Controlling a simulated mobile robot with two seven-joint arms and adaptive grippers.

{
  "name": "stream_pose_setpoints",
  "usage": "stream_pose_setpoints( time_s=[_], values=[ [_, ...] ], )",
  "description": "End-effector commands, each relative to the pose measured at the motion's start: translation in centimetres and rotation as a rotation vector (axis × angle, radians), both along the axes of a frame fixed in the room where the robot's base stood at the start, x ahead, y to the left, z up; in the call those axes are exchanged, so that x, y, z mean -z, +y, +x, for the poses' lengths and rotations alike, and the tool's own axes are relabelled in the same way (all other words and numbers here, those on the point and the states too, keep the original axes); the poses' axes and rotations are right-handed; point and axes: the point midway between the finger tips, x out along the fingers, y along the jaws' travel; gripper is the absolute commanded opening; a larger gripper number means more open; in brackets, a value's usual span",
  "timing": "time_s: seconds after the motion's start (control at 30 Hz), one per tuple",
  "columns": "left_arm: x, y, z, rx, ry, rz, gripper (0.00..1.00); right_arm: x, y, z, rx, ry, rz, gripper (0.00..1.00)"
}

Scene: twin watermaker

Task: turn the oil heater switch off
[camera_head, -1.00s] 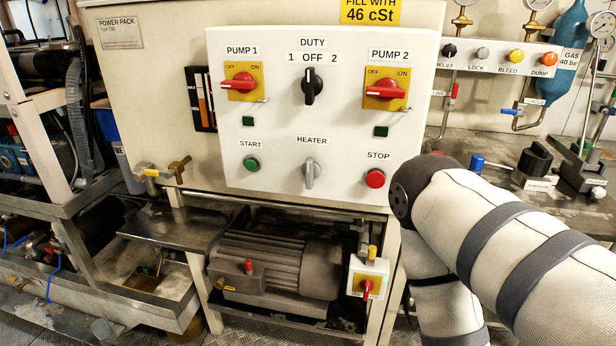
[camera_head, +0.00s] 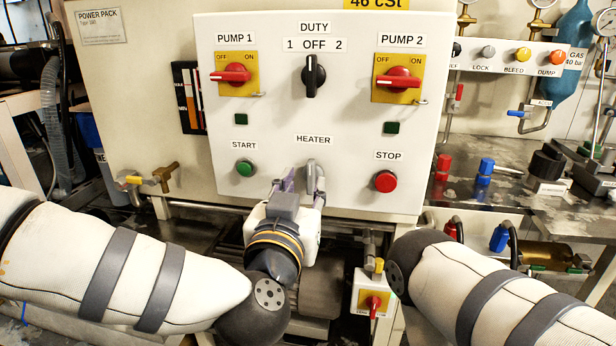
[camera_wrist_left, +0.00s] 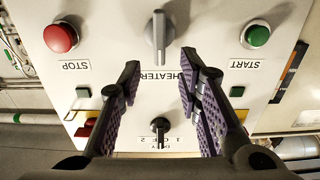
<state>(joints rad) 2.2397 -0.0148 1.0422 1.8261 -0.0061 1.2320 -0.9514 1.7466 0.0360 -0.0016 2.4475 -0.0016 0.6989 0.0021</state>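The heater switch (camera_head: 311,174) is a small grey knob under the HEATER label on the white control panel (camera_head: 270,125). Its handle looks vertical. My left gripper (camera_head: 302,181) is in front of the panel, its purple-padded fingers open at either side of the knob's lower part. In the left wrist view, upside down, the heater switch (camera_wrist_left: 159,34) shows just beyond the gap between the open fingertips (camera_wrist_left: 160,66), with nothing held. Contact cannot be told. My right arm shows at the lower right; its gripper is not in view.
The green START button (camera_head: 245,168) is left of the knob, and the red STOP button (camera_head: 385,181) is right of it. The black DUTY switch (camera_head: 314,76) is above, between the PUMP 1 switch (camera_head: 231,74) and PUMP 2 switch (camera_head: 398,80). A yellow-plated switch box (camera_head: 371,299) sits below.

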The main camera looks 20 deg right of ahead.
Motion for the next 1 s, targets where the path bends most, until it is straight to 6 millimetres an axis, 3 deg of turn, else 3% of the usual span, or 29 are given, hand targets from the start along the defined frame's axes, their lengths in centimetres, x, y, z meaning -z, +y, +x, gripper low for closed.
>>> stream_pose_setpoints(
  time_s=[0.1,0.23,0.57,0.6,0.73,1.0],
  values=[
    [0.5,-1.4,2.4,-0.001,0.006,-0.001,0.32,0.6,0.0,-0.5,0.000,0.017,0.000,0.40],
    [0.4,-2.4,4.2,-0.001,0.005,-0.001,0.32,0.8,0.0,-0.7,-0.001,0.025,0.000,0.40],
    [0.1,-2.9,4.9,0.002,0.004,0.001,0.32,0.9,0.0,-0.8,-0.001,0.026,0.000,0.40],
    [0.1,-2.9,4.9,0.002,0.004,0.001,0.29,0.9,0.0,-0.8,-0.001,0.026,0.000,0.40],
    [0.1,-2.9,4.9,0.002,0.004,0.001,0.00,0.9,0.0,-0.8,-0.001,0.026,0.000,0.40],
    [0.1,-2.8,4.9,0.002,0.006,-0.003,0.00,0.8,0.0,-0.8,-0.001,0.025,0.000,0.40]
  ],
)
